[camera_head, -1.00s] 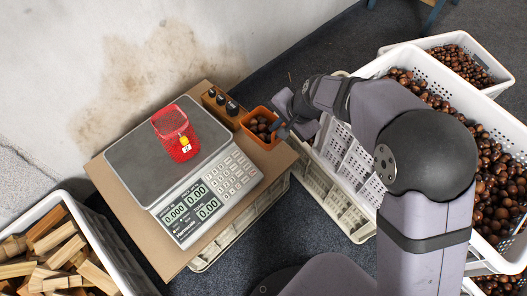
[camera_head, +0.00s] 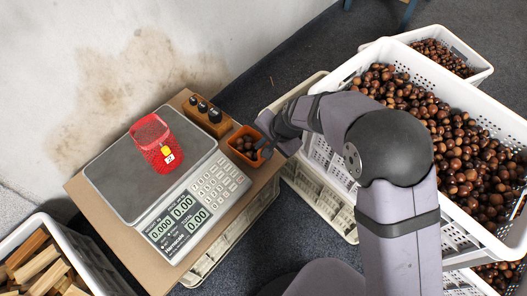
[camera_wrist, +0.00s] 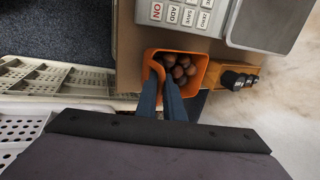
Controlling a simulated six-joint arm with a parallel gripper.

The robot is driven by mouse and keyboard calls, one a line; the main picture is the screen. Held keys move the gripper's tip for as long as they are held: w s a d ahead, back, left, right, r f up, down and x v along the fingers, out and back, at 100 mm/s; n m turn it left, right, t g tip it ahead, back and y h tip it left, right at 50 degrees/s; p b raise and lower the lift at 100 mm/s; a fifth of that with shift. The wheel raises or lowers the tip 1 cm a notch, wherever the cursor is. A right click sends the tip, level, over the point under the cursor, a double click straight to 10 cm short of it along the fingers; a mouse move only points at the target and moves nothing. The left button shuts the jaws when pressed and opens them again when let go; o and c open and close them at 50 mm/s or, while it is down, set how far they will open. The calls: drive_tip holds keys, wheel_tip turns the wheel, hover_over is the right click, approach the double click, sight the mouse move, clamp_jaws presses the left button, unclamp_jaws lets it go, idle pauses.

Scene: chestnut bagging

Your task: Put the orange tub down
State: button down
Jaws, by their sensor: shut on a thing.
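The orange tub (camera_head: 236,139) holds several brown chestnuts and is upright at the right edge of the cardboard-brown board (camera_head: 90,205), beside the scale. My gripper (camera_head: 267,146) is shut on the tub's near right wall.
The scale (camera_head: 120,190) carries a red mesh bag (camera_head: 157,145). A wooden block with dark knobs (camera_head: 207,115) stands just behind the tub. A white crate of chestnuts (camera_head: 490,105) is at right, a crate of wood pieces (camera_head: 75,245) at lower left.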

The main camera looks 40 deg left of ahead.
wheel_tip(320, 180, down, 2)
drive_tip(key=shift+f+b, duration=0.2)
drive_tip(key=shift+b, duration=0.15)
drive_tip(key=c, duration=1.9)
unclamp_jaws()
drive_tip(key=shift+o, duration=0.2)
drive_tip(key=p+v, duration=0.4)
drive_tip(key=v, duration=0.8)
